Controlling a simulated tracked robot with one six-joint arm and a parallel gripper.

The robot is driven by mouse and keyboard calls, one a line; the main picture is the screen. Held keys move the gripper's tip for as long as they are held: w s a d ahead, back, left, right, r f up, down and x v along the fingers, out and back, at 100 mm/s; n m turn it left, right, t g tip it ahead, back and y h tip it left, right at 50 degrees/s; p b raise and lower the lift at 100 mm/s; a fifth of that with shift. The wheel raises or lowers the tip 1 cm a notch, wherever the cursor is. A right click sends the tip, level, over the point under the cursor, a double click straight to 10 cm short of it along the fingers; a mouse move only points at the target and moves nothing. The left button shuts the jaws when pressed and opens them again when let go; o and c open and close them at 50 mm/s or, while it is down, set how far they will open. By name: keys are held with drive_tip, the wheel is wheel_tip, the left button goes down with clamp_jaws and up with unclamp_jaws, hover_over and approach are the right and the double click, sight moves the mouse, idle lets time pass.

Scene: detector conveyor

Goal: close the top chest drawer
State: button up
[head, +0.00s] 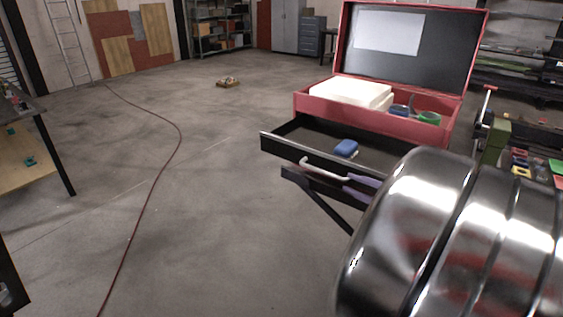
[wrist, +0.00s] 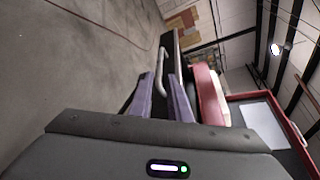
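The red tool chest (head: 440,138) stands at the right of the head view with its lid up. Its top drawer (head: 285,149) is pulled out, with a black front and a blue object (head: 346,148) lying inside. A pale bar handle (head: 310,164) runs along the drawer front; it also shows in the wrist view (wrist: 160,66). My gripper (head: 350,185) has purple fingers and is at the handle's right end in the head view. In the wrist view the fingers (wrist: 160,84) are apart, with the handle's near end between or just beyond the tips. I cannot tell whether they touch it.
White blocks (head: 350,92) and tape rolls (head: 414,114) sit in the chest's upper tray. A dark strut (head: 318,202) is below the drawer. A workbench (head: 25,150) stands at left, and a red cable (head: 165,160) crosses the floor. The floor left of the drawer is clear.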

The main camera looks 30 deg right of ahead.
sight(321, 170)
drive_tip(key=shift+x, duration=6.2)
drive_tip(key=shift+c, duration=0.5)
clamp_jaws()
drive_tip(key=shift+a, duration=0.3)
drive_tip(key=shift+d+f, duration=0.1)
drive_tip(key=shift+d, duration=0.1)
